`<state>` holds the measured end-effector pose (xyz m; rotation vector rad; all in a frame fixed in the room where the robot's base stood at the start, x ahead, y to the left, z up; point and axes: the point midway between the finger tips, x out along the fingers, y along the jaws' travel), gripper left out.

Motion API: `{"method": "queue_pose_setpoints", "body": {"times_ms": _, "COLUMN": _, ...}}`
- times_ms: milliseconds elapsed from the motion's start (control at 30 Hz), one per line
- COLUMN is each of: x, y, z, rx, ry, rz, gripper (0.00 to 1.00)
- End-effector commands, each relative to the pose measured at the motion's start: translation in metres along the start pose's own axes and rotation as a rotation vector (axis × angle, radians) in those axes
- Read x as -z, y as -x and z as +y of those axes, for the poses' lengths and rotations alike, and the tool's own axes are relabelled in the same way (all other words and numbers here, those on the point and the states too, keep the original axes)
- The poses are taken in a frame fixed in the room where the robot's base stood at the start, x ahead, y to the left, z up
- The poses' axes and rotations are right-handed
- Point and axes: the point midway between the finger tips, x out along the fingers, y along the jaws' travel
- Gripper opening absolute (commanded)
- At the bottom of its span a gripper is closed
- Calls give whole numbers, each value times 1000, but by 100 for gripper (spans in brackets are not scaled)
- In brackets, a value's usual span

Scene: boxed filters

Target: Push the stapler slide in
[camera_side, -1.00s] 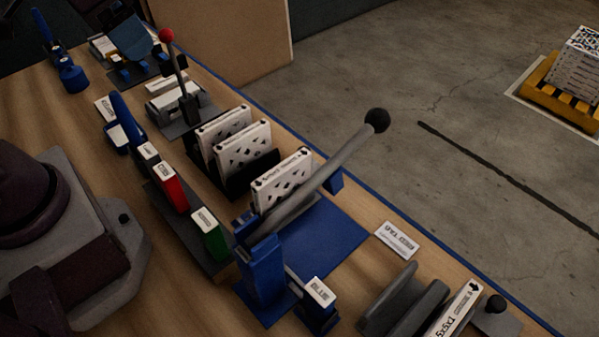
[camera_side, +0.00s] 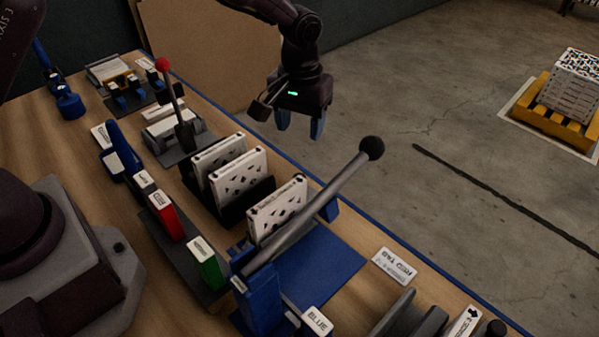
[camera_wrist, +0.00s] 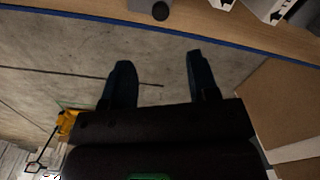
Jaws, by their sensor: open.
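My gripper (camera_side: 300,125) is open and empty, high over the floor side of the bench's blue edge. In the wrist view its two dark fingers (camera_wrist: 158,62) stand apart with bare floor between them. A blue lever station (camera_side: 262,305) with a long grey lever (camera_side: 318,204) and black ball knob stands in the front middle. Another lever station (camera_side: 186,137) with a red ball stands farther back. A grey fixture (camera_side: 392,315) with a black knob (camera_side: 495,328) is cut off at the bottom right. I cannot tell which part is the stapler slide.
White patterned filter boxes (camera_side: 238,180) stand in black holders. Red (camera_side: 168,221) and green (camera_side: 210,268) blocks sit in a grey rack. A RED TAB card (camera_side: 395,266) lies on the bench. A tan panel (camera_side: 215,55) rises behind. A yellow pallet (camera_side: 545,103) with boxes is on the floor.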

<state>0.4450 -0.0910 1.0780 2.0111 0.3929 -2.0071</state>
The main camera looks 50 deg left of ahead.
Motion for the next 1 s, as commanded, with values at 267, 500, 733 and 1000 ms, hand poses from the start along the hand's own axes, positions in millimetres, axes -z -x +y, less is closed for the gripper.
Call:
{"method": "queue_pose_setpoints", "body": {"times_ms": 267, "x": -2, "y": -40, "z": -1, "rx": 4, "ry": 7, "rz": -7, "gripper": 54}}
{"method": "queue_pose_setpoints", "body": {"times_ms": 500, "x": -1, "y": -90, "z": -1, "rx": 3, "ry": 7, "rz": -5, "gripper": 54}}
{"method": "queue_pose_setpoints", "body": {"times_ms": 733, "x": -1, "y": -120, "z": -1, "rx": 1, "ry": 6, "rz": -3, "gripper": 54}}
{"method": "queue_pose_setpoints", "body": {"times_ms": 1000, "x": -1, "y": -128, "z": -1, "rx": 1, "ry": 6, "rz": -1, "gripper": 54}}
